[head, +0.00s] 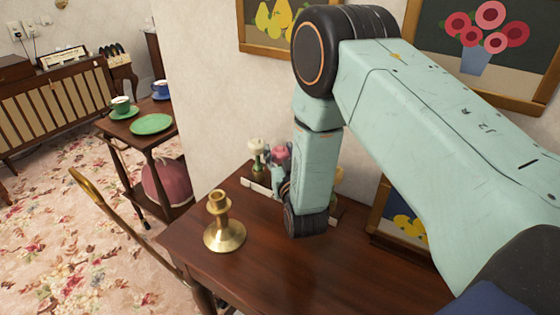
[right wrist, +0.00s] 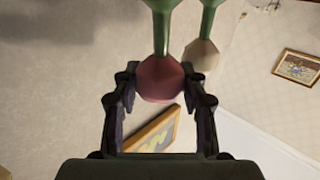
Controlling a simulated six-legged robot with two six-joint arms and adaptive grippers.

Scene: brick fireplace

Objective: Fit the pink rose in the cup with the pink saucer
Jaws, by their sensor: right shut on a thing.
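The pink rose (head: 279,153) stands at the back of the dark wooden table, partly hidden by my right arm. In the right wrist view the pink rose's faceted head (right wrist: 160,80) sits between the two fingers, its green stem running toward the top of the picture. My right gripper (right wrist: 160,88) is shut on it; in the head view the gripper (head: 283,180) is mostly hidden behind my wrist. The cup with the pink saucer does not show in either view. My left gripper is not in view.
A cream rose (head: 256,146) stands close beside the pink one. A brass candlestick (head: 224,225) stands at the table's left. A framed picture (head: 395,220) leans at the back right. A side table holds a green cup (head: 121,104), a green plate (head: 152,123) and a blue cup (head: 160,89).

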